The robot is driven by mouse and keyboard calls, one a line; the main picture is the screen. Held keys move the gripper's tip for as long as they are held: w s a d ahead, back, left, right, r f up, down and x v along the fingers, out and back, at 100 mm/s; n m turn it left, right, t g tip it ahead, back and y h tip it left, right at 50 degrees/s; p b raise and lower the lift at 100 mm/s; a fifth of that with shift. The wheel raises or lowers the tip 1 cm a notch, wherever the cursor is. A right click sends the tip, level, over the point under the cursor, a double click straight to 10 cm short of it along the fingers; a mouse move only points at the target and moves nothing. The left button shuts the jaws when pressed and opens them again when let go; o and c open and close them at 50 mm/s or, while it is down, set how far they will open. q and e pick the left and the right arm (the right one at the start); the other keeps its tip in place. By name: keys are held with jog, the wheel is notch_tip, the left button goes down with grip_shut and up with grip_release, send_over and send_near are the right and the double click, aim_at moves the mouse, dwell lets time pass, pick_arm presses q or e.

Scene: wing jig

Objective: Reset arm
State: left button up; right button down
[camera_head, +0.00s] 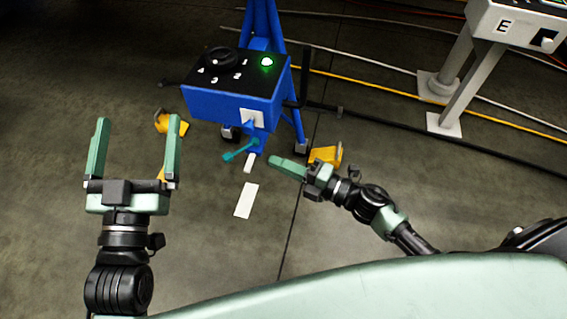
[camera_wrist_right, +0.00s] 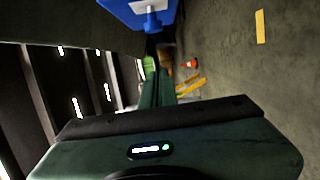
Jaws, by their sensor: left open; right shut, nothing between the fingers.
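My left gripper (camera_head: 138,150) is at the left of the head view, its two green fingers spread wide with only floor between them. My right gripper (camera_head: 280,166) is right of centre, its fingers together and pointing left, with nothing seen held. It also shows in the right wrist view (camera_wrist_right: 157,82), fingers closed side by side. The right gripper appears just below and right of the blue control box (camera_head: 225,105) in the head view. I cannot tell whether it touches anything there.
The blue box has a black top with a green light (camera_head: 266,62) and a teal lever (camera_head: 238,151) in front. Yellow parts (camera_head: 325,155) show behind both grippers. A grey stand (camera_head: 462,90) is at upper right. Cables (camera_head: 400,89) cross the floor. Floor left of my left gripper is clear.

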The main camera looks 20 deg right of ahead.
pick_arm(q)
jog(key=shift+w+f, duration=0.1)
jog(key=shift+f, duration=0.2)
pick_arm(e)
jog(key=shift+s+d, duration=0.35)
jog(key=shift+s, duration=0.05)
jog(key=shift+r, duration=0.1)
